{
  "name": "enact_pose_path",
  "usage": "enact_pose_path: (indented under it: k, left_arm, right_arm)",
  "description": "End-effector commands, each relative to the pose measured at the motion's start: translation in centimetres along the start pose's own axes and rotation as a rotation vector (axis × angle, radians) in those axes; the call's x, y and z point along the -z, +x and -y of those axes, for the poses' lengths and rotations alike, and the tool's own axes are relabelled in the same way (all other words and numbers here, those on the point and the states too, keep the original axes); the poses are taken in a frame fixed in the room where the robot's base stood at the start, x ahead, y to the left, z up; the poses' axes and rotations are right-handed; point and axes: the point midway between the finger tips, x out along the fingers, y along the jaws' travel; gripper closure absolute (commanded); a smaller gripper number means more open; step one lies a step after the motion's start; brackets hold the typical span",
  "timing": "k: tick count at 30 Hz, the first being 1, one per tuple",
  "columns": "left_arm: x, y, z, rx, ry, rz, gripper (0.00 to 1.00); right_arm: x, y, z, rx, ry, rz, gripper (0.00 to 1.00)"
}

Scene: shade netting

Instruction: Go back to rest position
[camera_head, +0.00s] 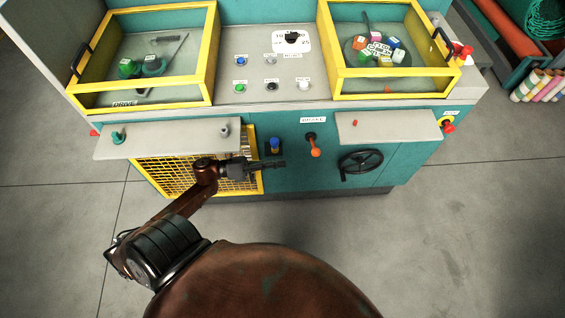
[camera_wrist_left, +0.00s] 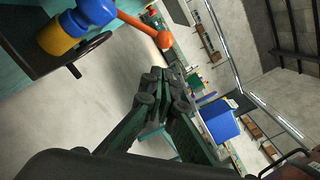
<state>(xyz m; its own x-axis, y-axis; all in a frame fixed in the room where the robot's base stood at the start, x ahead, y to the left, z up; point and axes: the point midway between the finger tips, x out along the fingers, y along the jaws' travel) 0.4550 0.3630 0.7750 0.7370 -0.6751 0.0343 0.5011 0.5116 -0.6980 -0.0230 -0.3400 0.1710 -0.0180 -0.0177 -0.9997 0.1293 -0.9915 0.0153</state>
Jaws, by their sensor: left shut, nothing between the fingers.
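My left gripper (camera_head: 274,165) is shut and empty in front of the teal machine (camera_head: 400,168), just below the blue knob (camera_head: 275,145) in the head view. In the left wrist view its dark fingers (camera_wrist_left: 165,88) meet at the tips with nothing between them. The blue knob on its yellow collar (camera_wrist_left: 88,15) and the orange brake lever (camera_wrist_left: 150,30) show at the upper left there, apart from the fingers. My right gripper is in neither view.
The yellow mesh guard (camera_head: 160,175) is behind my left arm. The black handwheel (camera_head: 361,164) and orange lever (camera_head: 314,146) stick out from the machine front. Grey shelves (camera_head: 170,138) overhang. Two yellow-framed bins (camera_head: 215,50) sit on top. The floor (camera_head: 470,240) at the right is clear.

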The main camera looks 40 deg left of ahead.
Motion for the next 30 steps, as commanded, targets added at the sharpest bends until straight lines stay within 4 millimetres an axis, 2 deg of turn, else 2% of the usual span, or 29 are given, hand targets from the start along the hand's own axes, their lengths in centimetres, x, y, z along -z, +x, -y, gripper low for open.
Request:
enact_pose_path:
  k: [14,17,20,23,26,27,30]
  left_arm:
    - [0.0,-0.1,0.0,-0.002,-0.001,0.001,1.0]
    - [0.1,-0.3,-1.0,-0.026,-0.041,0.018,1.0]
    - [0.7,-1.1,-3.9,-0.101,-0.171,0.074,1.0]
    - [2.2,-2.8,-8.6,-0.217,-0.375,0.163,1.0]
    - [5.2,-5.1,-13.6,-0.347,-0.607,0.267,1.0]
    - [6.8,-6.2,-15.4,-0.398,-0.7,0.308,1.0]
    - [11.1,-9.0,-19.3,-0.522,-0.916,0.412,1.0]
  right_arm:
    - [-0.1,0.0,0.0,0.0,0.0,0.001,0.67]
    - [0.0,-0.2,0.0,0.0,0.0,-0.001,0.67]
    - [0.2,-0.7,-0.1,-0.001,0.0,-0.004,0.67]
    - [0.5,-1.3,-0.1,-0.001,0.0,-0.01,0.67]
    - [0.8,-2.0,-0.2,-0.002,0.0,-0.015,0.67]
    - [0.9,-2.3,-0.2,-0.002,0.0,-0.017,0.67]
    - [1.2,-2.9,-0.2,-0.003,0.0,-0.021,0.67]
